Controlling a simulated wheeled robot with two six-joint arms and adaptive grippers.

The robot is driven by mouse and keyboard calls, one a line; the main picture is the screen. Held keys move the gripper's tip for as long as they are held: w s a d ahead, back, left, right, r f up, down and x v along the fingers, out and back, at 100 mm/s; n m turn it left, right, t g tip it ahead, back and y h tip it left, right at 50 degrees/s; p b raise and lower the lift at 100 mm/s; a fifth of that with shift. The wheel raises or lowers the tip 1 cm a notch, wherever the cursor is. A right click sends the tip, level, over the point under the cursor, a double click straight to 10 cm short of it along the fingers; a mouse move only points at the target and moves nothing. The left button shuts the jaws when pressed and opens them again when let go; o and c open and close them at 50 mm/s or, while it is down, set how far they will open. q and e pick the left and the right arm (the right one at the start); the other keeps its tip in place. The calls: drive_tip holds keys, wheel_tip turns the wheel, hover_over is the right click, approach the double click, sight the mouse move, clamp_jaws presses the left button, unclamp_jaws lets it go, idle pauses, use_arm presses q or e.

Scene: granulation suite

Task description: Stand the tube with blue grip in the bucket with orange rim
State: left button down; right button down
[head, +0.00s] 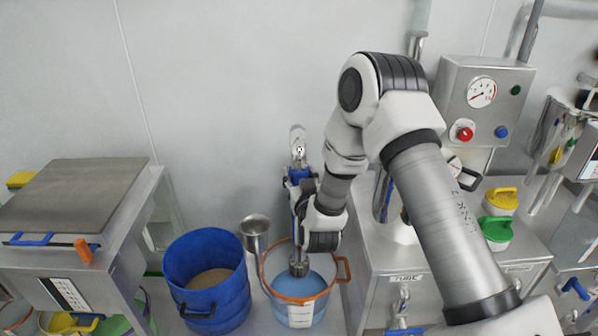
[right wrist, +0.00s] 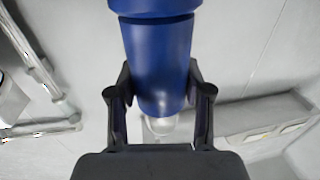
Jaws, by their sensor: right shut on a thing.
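The tube with blue grip (head: 299,264) is held upright, its pale top end above my right gripper (head: 298,186). That gripper is shut on the blue grip, which fills the space between the fingers in the right wrist view (right wrist: 160,65). The tube's dark lower end is within the mouth of the bucket with orange rim (head: 300,312), over the blue contents. I cannot tell whether it touches them or the bottom. The bucket is pale with a white label and orange side handles. My left gripper is not in view.
A blue bucket (head: 187,298) with brownish contents stands left of the orange-rimmed one. A metal vessel (head: 255,228) is just behind, between them. A steel cabinet (head: 410,262) is close on the right, and a steel-topped unit (head: 75,195) is at the left. The wall is behind.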

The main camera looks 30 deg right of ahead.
wheel_tip(320, 180, down, 18)
drive_tip(key=b, duration=1.2)
drive_tip(key=shift+b, duration=0.4)
drive_tip(key=shift+r, duration=0.1)
drive_tip(key=shift+c, duration=2)
unclamp_jaws()
drive_tip(key=v, duration=1.2)
